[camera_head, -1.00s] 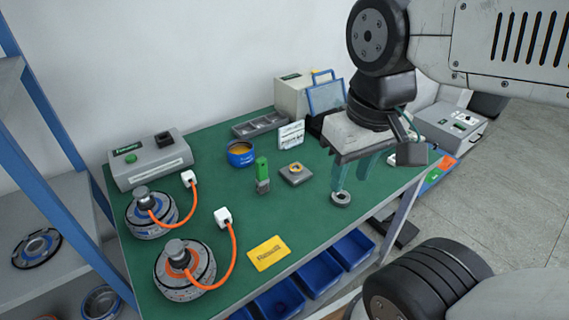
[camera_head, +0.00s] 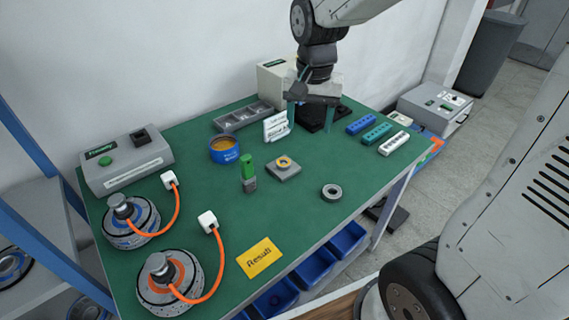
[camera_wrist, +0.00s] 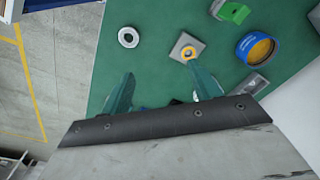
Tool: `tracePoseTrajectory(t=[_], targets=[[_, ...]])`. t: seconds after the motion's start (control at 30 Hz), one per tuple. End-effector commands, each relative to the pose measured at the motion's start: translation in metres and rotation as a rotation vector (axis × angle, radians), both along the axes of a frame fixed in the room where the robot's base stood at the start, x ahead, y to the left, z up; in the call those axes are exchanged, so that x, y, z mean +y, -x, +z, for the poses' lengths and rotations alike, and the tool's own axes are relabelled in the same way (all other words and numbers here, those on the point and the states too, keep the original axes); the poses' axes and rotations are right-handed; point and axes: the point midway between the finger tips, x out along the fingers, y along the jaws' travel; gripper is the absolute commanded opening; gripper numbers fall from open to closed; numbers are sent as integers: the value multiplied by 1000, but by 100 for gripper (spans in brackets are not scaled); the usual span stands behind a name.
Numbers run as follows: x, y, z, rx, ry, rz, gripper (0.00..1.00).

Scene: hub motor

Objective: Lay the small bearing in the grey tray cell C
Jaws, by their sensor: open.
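A plain grey ring-shaped bearing (camera_head: 332,192) lies flat on the green bench, right of the middle; the wrist view also shows it (camera_wrist: 128,37). I cannot tell the bearings' sizes for certain. The grey tray (camera_head: 229,125) stands at the back of the bench with several cells; their letters are too small to read. My gripper (camera_head: 310,118) is open and empty near the back, right of the tray; its fingers also show in the wrist view (camera_wrist: 160,70).
A white sign (camera_head: 277,127) stands between the tray and my gripper. A blue tin (camera_head: 224,149) and a green-topped tool (camera_head: 247,173) stand left of the block. Blue, teal and white holders (camera_head: 376,133) lie at right. The bench around the grey bearing is clear.

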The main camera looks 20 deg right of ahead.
Motion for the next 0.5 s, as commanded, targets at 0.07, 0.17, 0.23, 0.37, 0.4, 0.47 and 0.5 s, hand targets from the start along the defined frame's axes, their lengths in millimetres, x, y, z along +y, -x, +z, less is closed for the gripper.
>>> tracePoseTrajectory(t=[0.07, 0.17, 0.23, 0.37, 0.4, 0.47, 0.5], targets=[[3, -30, -27, 22, -3, -78, 62], [6, -59, -57, 31, -5, -169, 62], [8, -75, -75, 36, -6, -222, 62], [10, -93, -100, 43, -6, -288, 62], [10, -96, -105, 44, -6, -302, 62], [11, -100, -111, 44, -7, -314, 62], [11, -101, -115, 44, -7, -320, 62]])
